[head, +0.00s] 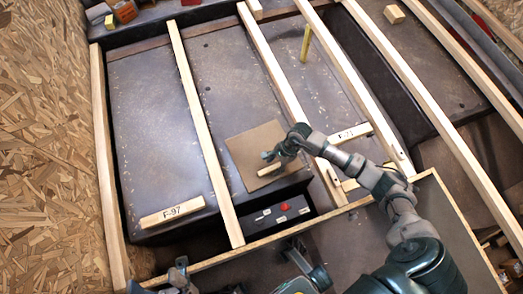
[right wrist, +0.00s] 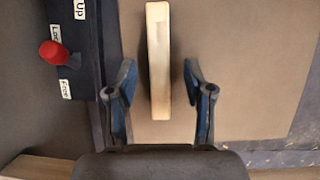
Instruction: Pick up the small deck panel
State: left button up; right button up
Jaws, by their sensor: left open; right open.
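The small deck panel (head: 242,143) is a flat brown square lying on the dark deck in the head view. A pale wooden bar (head: 268,170) lies on it near its front edge. My right gripper (head: 268,157) is over the panel beside the bar. In the right wrist view the bar (right wrist: 158,55) lies between the open fingers (right wrist: 158,85), with a gap on each side, and the tan panel (right wrist: 240,75) spreads behind. My left gripper (head: 178,272) is low in the head view, apart from the panel and partly cut off.
Long wooden beams (head: 202,125) cross the deck on both sides of the panel. A black control box (head: 275,215) with a red knob (right wrist: 54,52) and white labels sits near the panel's front. A labelled block F-97 (head: 172,212) lies at left. A chipboard wall (head: 45,130) stands far left.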

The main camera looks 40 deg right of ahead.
jog(key=x, duration=0.2)
jog(key=shift+f, duration=0.3)
jog(key=shift+a+r, duration=0.15)
jog(key=shift+r, duration=0.05)
grip_shut()
